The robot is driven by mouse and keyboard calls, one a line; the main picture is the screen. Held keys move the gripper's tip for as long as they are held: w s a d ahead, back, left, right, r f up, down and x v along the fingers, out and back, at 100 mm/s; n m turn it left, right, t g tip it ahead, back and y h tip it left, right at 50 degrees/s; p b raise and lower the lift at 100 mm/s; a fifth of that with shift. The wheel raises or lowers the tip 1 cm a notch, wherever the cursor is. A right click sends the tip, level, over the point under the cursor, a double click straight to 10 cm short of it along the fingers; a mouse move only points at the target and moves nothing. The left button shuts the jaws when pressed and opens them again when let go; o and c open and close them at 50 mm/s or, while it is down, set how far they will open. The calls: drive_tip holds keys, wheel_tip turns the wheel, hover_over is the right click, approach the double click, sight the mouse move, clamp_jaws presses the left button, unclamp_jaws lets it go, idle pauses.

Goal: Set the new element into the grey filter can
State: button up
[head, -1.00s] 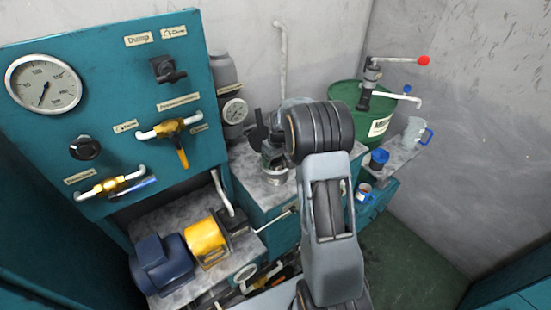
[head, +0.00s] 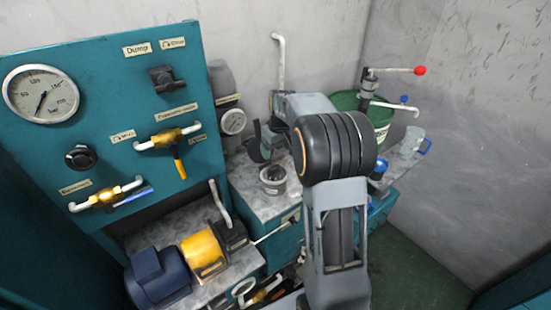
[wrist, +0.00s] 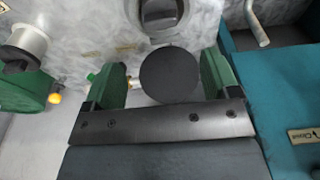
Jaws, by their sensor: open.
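The grey filter can (head: 273,180) stands upright on the grey worktop in the head view. Its open top faces up and something dark shows inside, too small to tell what. My gripper (head: 262,142) is above and slightly behind the can, apart from it, partly hidden by my arm. In the wrist view my gripper (wrist: 162,68) is open, with its green fingers either side of a round black disc (wrist: 168,75). I cannot tell whether the disc is the end of the new element or another part. No element can be made out in the head view.
A teal panel (head: 60,145) with gauge and valves stands at left. A grey cylinder with a small gauge (head: 232,121) is behind the can. A green drum (head: 345,101) with a red-knobbed hand pump and a clear jug (head: 413,146) are at right.

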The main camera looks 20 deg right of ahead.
drive_tip(key=s+a+r+m+t, duration=0.1)
drive_tip(key=s+a, duration=0.4)
drive_tip(key=s, duration=0.7)
drive_tip(key=s+a+r+m+t, duration=0.1)
drive_tip(key=s+a+r, duration=0.2)
drive_tip(key=s, duration=0.9)
drive_tip(key=a, duration=0.3)
drive_tip(key=shift+a+t, duration=0.3)
drive_tip(key=shift+r, duration=0.1)
